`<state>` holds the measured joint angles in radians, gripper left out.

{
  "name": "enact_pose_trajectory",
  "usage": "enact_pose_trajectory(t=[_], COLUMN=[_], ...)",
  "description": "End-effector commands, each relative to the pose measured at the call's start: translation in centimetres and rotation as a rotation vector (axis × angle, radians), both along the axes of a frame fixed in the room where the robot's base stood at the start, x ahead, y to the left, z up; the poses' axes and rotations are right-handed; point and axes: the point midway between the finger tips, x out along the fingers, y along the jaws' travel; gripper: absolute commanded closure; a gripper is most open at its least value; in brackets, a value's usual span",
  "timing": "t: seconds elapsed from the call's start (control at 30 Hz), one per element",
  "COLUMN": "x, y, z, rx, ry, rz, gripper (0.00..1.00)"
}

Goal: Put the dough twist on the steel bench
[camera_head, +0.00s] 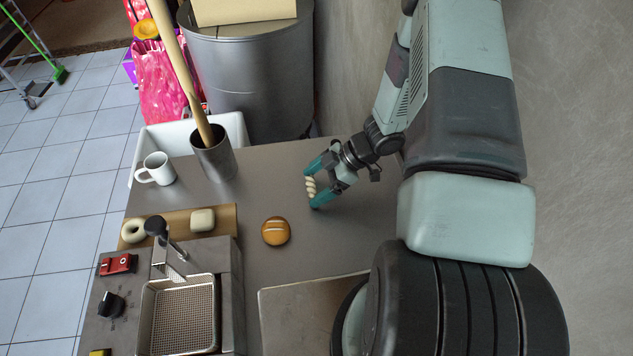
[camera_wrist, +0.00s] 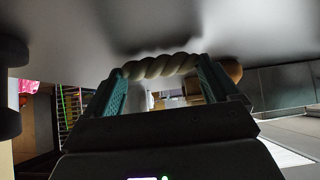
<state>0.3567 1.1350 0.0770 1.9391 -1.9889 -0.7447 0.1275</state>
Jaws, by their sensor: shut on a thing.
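The dough twist (camera_head: 310,187) is a pale, braided piece. My gripper (camera_head: 316,184) is shut on it, with one teal finger at each end. In the wrist view the twist (camera_wrist: 160,66) spans between the two fingertips (camera_wrist: 160,75). The grey steel bench (camera_head: 260,180) lies under the gripper in the head view, and its surface (camera_wrist: 190,25) fills the top of the wrist view. The twist is very close to the bench top near its back right; I cannot tell whether it touches.
A glazed bun (camera_head: 276,231) sits left of and nearer than the gripper. A board (camera_head: 185,218) holds a dough ring (camera_head: 133,230) and a pale roll (camera_head: 202,220). A mug (camera_head: 157,169), a steel canister (camera_head: 214,158) and a wire basket (camera_head: 182,315) stand left. Bench between bun and canister is clear.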

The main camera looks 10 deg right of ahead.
Motion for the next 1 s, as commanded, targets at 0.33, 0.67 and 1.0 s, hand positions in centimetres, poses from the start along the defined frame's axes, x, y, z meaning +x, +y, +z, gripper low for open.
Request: enact_pose_trajectory(t=[0.33, 0.67, 1.0], x=[0.0, 0.1, 0.0], y=[0.0, -1.6, -3.6], z=[-0.2, 1.6, 8.0], rx=[0.0, -0.002, -0.002], ry=[0.0, -0.004, -0.003], rz=[0.0, 0.001, 0.001], gripper=[0.0, 0.0, 0.0])
